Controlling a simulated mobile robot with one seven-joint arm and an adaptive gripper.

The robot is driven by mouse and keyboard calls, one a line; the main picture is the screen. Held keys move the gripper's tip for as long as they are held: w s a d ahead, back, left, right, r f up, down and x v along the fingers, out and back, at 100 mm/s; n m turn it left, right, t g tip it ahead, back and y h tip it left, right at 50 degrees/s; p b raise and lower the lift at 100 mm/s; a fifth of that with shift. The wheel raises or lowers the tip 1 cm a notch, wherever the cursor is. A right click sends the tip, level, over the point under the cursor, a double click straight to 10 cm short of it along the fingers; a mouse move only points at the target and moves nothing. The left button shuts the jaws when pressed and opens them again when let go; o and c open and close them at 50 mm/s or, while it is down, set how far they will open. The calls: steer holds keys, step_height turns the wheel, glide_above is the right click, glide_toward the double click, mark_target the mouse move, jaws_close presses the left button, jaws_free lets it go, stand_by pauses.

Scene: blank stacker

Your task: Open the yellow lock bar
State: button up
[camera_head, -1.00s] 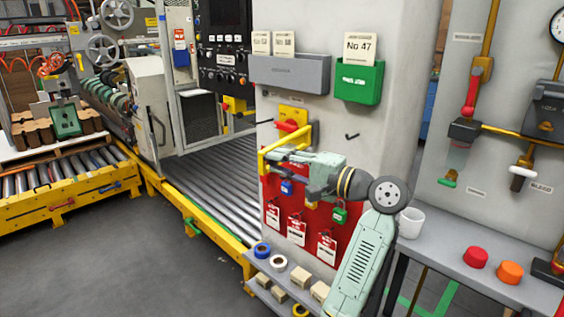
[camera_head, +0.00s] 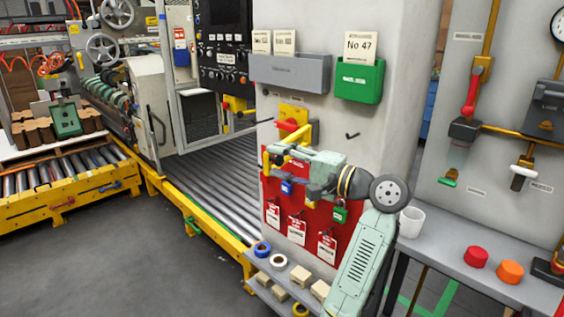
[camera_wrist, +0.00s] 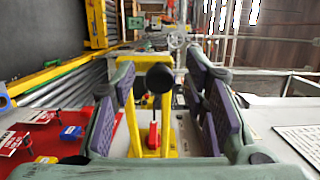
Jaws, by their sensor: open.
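The yellow lock bar (camera_head: 300,137) sticks out from the grey cabinet, in front of a red switch handle (camera_head: 287,125) on a yellow plate. In the wrist view the lock bar (camera_wrist: 138,118) is a yellow frame with a dark round knob (camera_wrist: 156,78) at its near end. The red handle (camera_wrist: 153,134) shows through the frame. My gripper (camera_head: 271,160) is open at the outer end of the bar. In the wrist view the open jaws of my gripper (camera_wrist: 160,76) stand on both sides of the knob, with gaps. Contact cannot be told.
Below is a red board (camera_head: 272,190) with tags, a blue padlock (camera_head: 287,187) and a green padlock (camera_head: 340,214). A grey holder (camera_head: 290,73) and a green holder (camera_head: 360,82) hang above. A black hook (camera_head: 352,135) juts out right. The roller conveyor (camera_head: 205,175) lies left.

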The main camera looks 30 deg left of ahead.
steer(key=s+d, duration=0.1)
steer(key=d, duration=1.1)
steer(key=shift+s, duration=0.15)
